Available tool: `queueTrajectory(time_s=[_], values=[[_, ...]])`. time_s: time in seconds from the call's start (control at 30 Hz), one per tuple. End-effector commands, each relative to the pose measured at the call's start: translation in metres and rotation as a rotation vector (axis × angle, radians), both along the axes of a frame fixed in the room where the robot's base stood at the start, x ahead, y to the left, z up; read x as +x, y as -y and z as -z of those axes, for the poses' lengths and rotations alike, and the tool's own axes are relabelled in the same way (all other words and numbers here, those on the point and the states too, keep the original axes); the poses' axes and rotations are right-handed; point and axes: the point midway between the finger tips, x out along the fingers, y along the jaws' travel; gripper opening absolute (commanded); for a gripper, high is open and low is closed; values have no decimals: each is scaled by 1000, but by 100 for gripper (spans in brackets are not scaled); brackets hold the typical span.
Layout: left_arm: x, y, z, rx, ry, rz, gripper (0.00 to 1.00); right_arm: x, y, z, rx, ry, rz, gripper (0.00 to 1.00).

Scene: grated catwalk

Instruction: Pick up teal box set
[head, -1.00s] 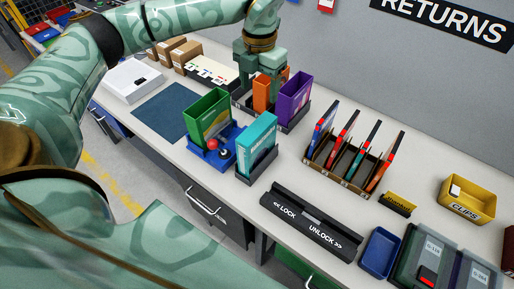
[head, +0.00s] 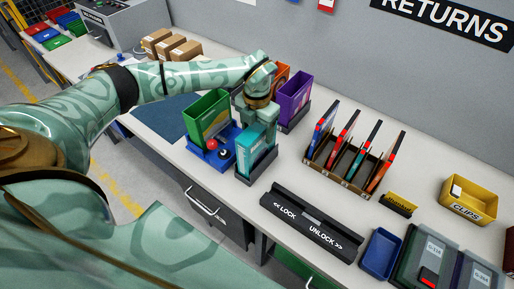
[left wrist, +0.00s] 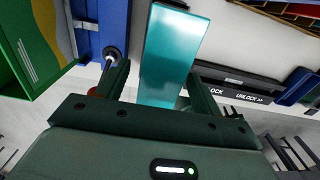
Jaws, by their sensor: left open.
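The teal box set (head: 253,151) stands upright in a dark holder (head: 258,170) near the front middle of the bench in the head view. My left gripper (head: 257,122) is above and around its upper part and hides some of it. In the left wrist view the teal box set (left wrist: 169,58) lies between the two fingers of my left gripper (left wrist: 157,84). The fingers are spread, with a gap visible on its left side. Whether either finger touches it cannot be told. My right gripper is not in view.
A green box (head: 207,117) on a blue base with a red-knobbed joystick (head: 213,143) stands just left. A purple box (head: 294,97) and an orange box (head: 281,73) are behind. A disc rack (head: 337,170) and lock bar (head: 311,222) lie to the right.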

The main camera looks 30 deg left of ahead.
Motion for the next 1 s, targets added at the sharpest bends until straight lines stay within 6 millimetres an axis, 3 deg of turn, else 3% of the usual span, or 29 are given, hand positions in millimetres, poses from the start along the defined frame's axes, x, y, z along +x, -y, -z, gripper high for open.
queueTrajectory(time_s=[0.13,0.37,0.4,0.73,1.0], values=[[0,0,0,0,0,0,66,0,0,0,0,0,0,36],[0,0,-1,0,0,0,2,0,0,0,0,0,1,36],[0,0,-1,0,0,0,0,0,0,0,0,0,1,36],[1,0,-10,-1,2,0,0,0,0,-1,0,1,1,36],[1,0,-68,0,5,1,0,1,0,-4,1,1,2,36]])
